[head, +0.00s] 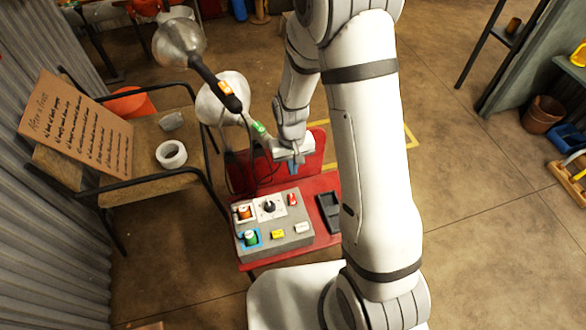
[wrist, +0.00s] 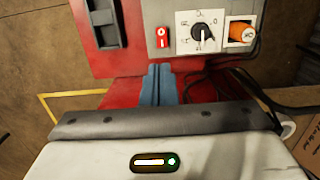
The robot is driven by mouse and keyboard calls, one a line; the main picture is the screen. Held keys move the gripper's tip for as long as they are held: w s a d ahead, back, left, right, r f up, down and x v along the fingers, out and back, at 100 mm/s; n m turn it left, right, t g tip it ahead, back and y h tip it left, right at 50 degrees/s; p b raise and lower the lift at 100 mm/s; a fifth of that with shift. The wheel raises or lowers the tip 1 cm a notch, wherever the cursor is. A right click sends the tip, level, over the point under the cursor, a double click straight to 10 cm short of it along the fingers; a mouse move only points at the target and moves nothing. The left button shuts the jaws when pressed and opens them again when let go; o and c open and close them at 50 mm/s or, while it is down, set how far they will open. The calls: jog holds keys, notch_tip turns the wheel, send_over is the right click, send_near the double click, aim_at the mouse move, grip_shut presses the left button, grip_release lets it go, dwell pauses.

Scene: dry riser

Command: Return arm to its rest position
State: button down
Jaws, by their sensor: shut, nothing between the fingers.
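My gripper (head: 293,164) is shut and empty, above the back part of the red stand, behind the control box. In the wrist view its blue-grey fingers (wrist: 158,86) are together over the red surface. The grey control box (head: 262,248) sits on the red stand (head: 328,185). It carries a black rotary knob (head: 269,206), an orange knob (head: 244,212), a green knob (head: 250,238), a red switch (head: 292,199), a yellow button (head: 278,234) and a white button (head: 302,228). My white arm covers the middle right of the head view.
A chair (head: 150,140) at left holds a handwritten cardboard sign (head: 85,125) and a tape roll (head: 171,155). A lamp-like silver object (head: 180,42) stands close to my wrist. A black tray (head: 329,211) lies beside the box. Floor at right is mostly clear, with terracotta pots (head: 541,115) farther off.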

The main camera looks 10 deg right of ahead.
dwell(0.4)
jog(key=s+d+r+t+p, duration=0.1)
jog(key=s+d+r+p, duration=0.15)
jog(key=r, duration=0.75)
jog(key=s+d+r+t+p, duration=0.1)
jog(key=r+p, duration=0.2)
jog(key=r, duration=0.6)
jog(key=s+d+r+m+p, duration=0.1)
jog(key=s+d+r+p, duration=0.1)
jog(key=s+r, duration=0.3)
jog(key=s+d+r+t+p, duration=0.1)
jog(key=s+r, duration=0.5)
jog(key=r, duration=0.6)
jog(key=d+p, duration=0.1)
jog(key=p, duration=0.1)
jog(key=shift+s+d+m+t+p, duration=0.25)
jog(key=shift+d+m+t+p, duration=0.05)
jog(key=shift+m, duration=0.1)
